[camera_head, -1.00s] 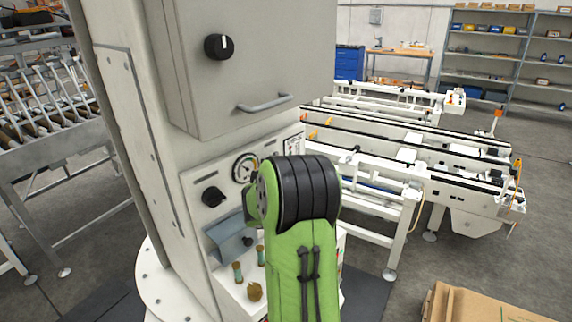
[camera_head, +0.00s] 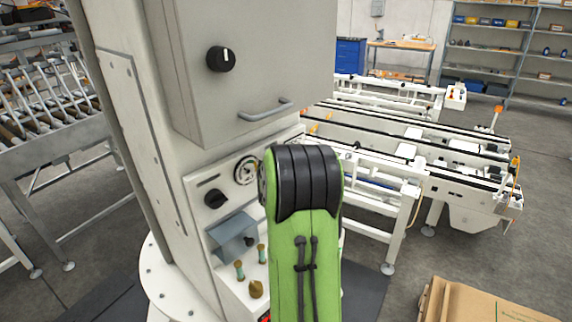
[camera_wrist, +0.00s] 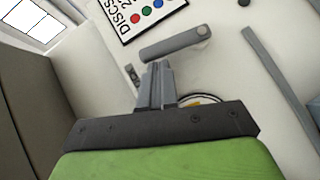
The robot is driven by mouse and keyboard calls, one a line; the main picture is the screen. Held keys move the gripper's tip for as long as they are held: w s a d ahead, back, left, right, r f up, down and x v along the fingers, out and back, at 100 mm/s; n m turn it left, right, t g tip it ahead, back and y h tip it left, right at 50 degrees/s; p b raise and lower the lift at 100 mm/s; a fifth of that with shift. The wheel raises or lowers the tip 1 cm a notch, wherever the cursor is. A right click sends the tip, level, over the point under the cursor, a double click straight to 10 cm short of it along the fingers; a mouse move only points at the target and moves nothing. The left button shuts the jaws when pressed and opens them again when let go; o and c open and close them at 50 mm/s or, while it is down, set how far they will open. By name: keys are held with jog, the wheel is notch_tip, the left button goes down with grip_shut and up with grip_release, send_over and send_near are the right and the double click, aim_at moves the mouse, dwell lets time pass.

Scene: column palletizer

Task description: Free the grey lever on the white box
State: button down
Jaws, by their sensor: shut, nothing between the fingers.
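The grey lever (camera_wrist: 175,43) is a rounded bar with a round pivot at its right end, mounted on the white box face (camera_wrist: 225,75) in the wrist view. It lies slightly tilted, its free end to the left and lower. My gripper (camera_wrist: 158,66) is shut and empty, its fingertips just below the lever's left half. I cannot tell whether they touch it. In the head view my green arm hides the lever and gripper; the white box's front panel (camera_head: 208,178) shows to its left.
A label with coloured dots (camera_wrist: 145,14) sits above the lever. A gauge (camera_wrist: 203,98) is partly hidden behind my gripper. A grey strip (camera_wrist: 275,70) runs on the right. In the head view, a cabinet with a handle (camera_head: 265,110) overhangs the panel, with a black knob (camera_head: 215,199) below.

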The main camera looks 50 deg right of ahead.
jog(key=shift+s+d+f+m+g+y+p, duration=0.1)
jog(key=shift+s+d+m+g+y+p, duration=0.2)
jog(key=shift+d+m+y, duration=0.35)
jog(key=shift+s+d+r+m+g+y+p, duration=0.1)
jog(key=shift+d+m+y+p, duration=0.3)
jog(key=shift+d+y, duration=0.4)
jog(key=shift+s+d+f+m+g+y+p, duration=0.1)
jog(key=shift+s+d+m+g+y+p, duration=0.2)
jog(key=shift+d+m+y, duration=0.35)
jog(key=shift+w+d, duration=0.15)
jog(key=shift+d+f+b, duration=0.2)
jog(key=shift+d+b, duration=0.2)
jog(key=shift+r, duration=0.1)
